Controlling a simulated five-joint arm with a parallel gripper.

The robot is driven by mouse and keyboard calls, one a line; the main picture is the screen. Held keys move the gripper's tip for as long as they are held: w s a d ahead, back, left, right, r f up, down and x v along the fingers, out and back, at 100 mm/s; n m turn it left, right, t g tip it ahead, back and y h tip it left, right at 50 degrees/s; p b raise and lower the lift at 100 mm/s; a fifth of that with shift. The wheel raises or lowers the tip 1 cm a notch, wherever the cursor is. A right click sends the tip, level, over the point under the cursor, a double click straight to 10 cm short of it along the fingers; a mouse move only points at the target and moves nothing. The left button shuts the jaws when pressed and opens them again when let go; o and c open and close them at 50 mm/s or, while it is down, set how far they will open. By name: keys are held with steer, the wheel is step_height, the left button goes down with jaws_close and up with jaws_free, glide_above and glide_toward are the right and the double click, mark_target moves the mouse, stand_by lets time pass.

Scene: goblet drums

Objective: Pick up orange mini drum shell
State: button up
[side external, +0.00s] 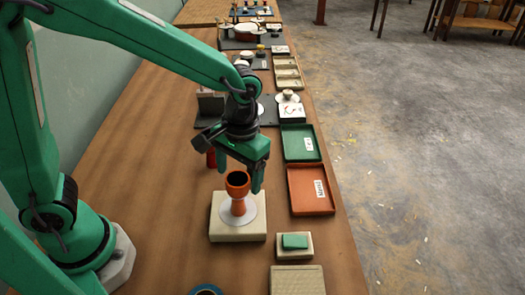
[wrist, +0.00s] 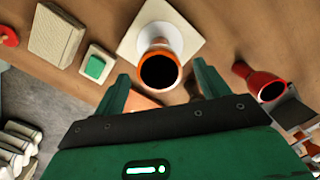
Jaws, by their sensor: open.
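The orange mini drum shell (side external: 238,186) is goblet-shaped and stands upright on a white disc on a cream square block (side external: 238,231) on the wooden bench. In the wrist view its dark open top (wrist: 159,70) faces the camera, just beyond and between my fingers. My gripper (side external: 239,178) is open and empty, its green fingers pointing down around the height of the shell's rim. In the wrist view the fingers (wrist: 160,84) are spread apart to the left and right. I cannot tell whether a finger touches the shell.
A red drum shell (wrist: 262,84) stands nearby. A green block on a cream base (side external: 295,242) is at the front right. An orange tray (side external: 311,190) and a green tray (side external: 301,143) line the bench's right edge. Bare wood lies left of the block.

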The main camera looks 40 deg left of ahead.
mark_target(238, 179)
steer(key=shift+s+f, duration=0.2)
steer(key=shift+f, duration=1.05)
steer(key=shift+s+f, duration=0.15)
steer(key=shift+f, duration=1.1)
steer(key=c, duration=1.1)
steer(key=shift+c, duration=0.2)
steer(key=shift+r, duration=0.1)
steer(key=shift+r, duration=0.85)
step_height(238, 179, up, 2)
steer(key=shift+r, duration=0.1)
steer(key=s+d+r, duration=0.6)
steer(key=s+r, duration=0.1)
steer(key=s, duration=0.2)
steer(key=shift+s+d, duration=0.3)
